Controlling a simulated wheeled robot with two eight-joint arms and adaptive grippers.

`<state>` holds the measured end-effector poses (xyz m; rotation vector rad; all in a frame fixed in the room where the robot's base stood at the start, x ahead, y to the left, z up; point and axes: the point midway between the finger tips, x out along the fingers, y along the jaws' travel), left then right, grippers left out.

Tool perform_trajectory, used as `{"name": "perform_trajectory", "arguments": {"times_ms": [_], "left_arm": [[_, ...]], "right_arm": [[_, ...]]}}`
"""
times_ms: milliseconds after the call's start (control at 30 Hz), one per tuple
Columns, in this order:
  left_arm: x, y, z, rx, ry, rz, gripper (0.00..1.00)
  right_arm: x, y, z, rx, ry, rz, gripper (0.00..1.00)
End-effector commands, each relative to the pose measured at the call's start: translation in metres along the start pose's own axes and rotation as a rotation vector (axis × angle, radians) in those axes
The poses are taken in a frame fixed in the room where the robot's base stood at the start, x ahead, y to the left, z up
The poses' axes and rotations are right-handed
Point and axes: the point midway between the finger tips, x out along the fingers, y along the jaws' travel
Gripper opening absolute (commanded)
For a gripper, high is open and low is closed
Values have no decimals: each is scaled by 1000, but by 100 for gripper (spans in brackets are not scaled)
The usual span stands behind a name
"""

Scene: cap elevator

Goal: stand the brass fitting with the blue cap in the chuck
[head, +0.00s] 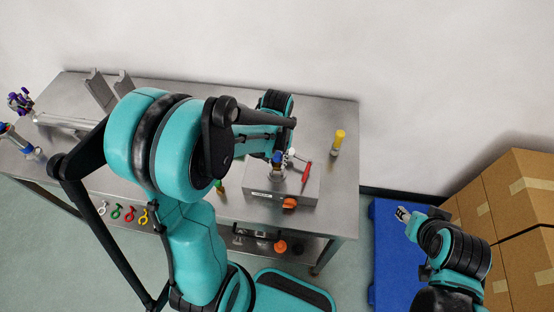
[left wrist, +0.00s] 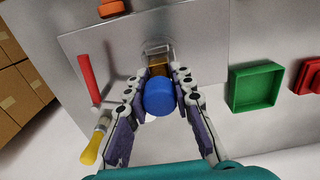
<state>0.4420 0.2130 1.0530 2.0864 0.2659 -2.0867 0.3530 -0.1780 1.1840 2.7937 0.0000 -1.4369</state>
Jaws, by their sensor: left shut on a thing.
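The brass fitting (left wrist: 157,67) with the blue cap (left wrist: 159,96) is between the fingers of my left gripper (left wrist: 158,84), which is shut on it. Its brass end points at the metal chuck (left wrist: 157,49) and meets or overlaps it in the left wrist view; I cannot tell how deep it sits. In the head view the blue cap (head: 277,157) shows above the grey chuck box (head: 262,196), partly hidden by my gripper. My right gripper (head: 403,213) is far to the right, above a blue surface; its fingers are too small to read.
The box carries a red handle (head: 307,173) and an orange knob (head: 289,203). A yellow-capped fitting (head: 339,140) stands to its right on the steel table (head: 335,205). A green tray (left wrist: 255,87) and a red tray (left wrist: 308,76) lie beside the box. Cardboard boxes (head: 512,205) stand far right.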

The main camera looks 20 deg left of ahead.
Motion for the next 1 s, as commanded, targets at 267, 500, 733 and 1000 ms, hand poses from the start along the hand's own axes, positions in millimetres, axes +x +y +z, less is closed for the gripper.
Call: {"name": "perform_trajectory", "arguments": {"times_ms": [267,500,733,1000], "left_arm": [[0,0,0,0,0,0,0],[5,0,0,0,0,0,0],[9,0,0,0,0,0,0],[15,0,0,0,0,0,0]], "right_arm": [[0,0,0,0,0,0,40],[4,0,2,0,0,0,40],[7,0,5,0,0,0,40],[11,0,8,0,0,0,40]]}}
